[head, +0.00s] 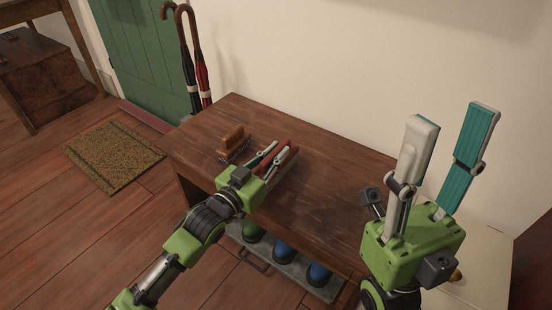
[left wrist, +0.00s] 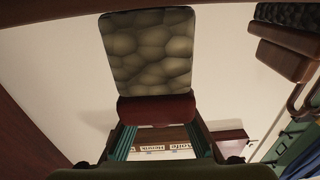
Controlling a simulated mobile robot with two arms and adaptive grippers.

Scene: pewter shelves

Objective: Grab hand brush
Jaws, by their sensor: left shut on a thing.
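A dark red hand brush (head: 284,158) is at my left gripper (head: 279,152), over the bench top. In the left wrist view the brush's red body (left wrist: 156,108) sits between the two teal finger pads, and its textured grey-brown face (left wrist: 150,48) extends beyond them. My left gripper is shut on it. The fingers hide part of the brush in the head view, and I cannot tell whether it touches the bench. A second brush, brown with a wooden back (head: 232,138), lies to the left on the bench. My right gripper (head: 452,118) is open and empty, pointing up at the right.
The dark wooden bench (head: 330,190) has clear room right of the brushes. Below it a grey shelf (head: 325,290) holds several round green and blue things. Umbrellas (head: 197,60) stand behind its left end. A mat (head: 115,155) lies on the floor by the green door (head: 140,50).

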